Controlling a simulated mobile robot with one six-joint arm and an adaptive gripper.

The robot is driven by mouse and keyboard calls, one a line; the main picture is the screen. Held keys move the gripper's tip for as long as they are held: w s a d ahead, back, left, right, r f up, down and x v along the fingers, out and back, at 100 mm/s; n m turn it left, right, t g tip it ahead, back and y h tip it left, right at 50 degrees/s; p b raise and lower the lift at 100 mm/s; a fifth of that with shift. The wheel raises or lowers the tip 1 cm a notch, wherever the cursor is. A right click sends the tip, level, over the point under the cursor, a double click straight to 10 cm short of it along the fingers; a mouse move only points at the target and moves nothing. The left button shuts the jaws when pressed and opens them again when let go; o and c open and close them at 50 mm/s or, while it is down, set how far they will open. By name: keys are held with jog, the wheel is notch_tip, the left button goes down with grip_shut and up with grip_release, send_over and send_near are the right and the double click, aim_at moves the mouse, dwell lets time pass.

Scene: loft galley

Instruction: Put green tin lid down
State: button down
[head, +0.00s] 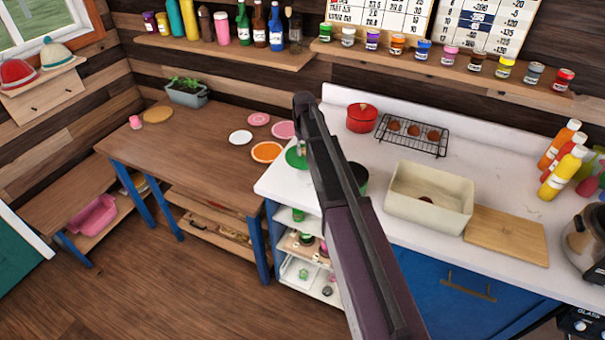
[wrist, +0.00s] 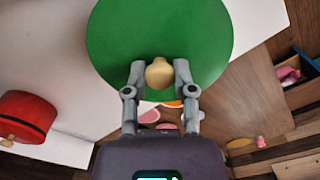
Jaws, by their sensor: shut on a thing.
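The green tin lid (wrist: 160,40) is a flat green disc with a pale round knob (wrist: 159,73). In the wrist view my gripper (wrist: 159,75) has its two grey fingers closed on either side of the knob. In the head view part of the lid (head: 294,158) shows left of my arm, at the left end of the white counter (head: 285,185); my arm hides the rest. I cannot tell whether the lid touches the counter. A green container (head: 360,178) with a dark top stands just right of my arm, partly hidden.
A red pot (head: 362,117), a wire rack (head: 411,135), a cream basin (head: 429,198) and a cutting board (head: 506,235) occupy the counter. Coloured discs, including an orange one (head: 267,152), lie on the wooden table (head: 190,150) to the left. Open shelves (head: 300,245) are below the counter's left end.

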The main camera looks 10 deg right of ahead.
aim_at(302, 158)
jog(key=shift+a+r, duration=0.1)
jog(key=shift+a+r+p, duration=0.2)
jog(key=shift+r+p, duration=0.9)
jog(key=shift+p, duration=0.1)
jog(key=shift+m, duration=0.3)
jog(key=shift+f, duration=0.15)
notch_tip(302, 158, down, 6)
jog(key=b, duration=0.6)
jog(key=shift+f, duration=0.1)
jog(key=shift+f+b, duration=1.85)
jog(key=shift+b, duration=0.25)
jog(key=shift+f, duration=0.1)
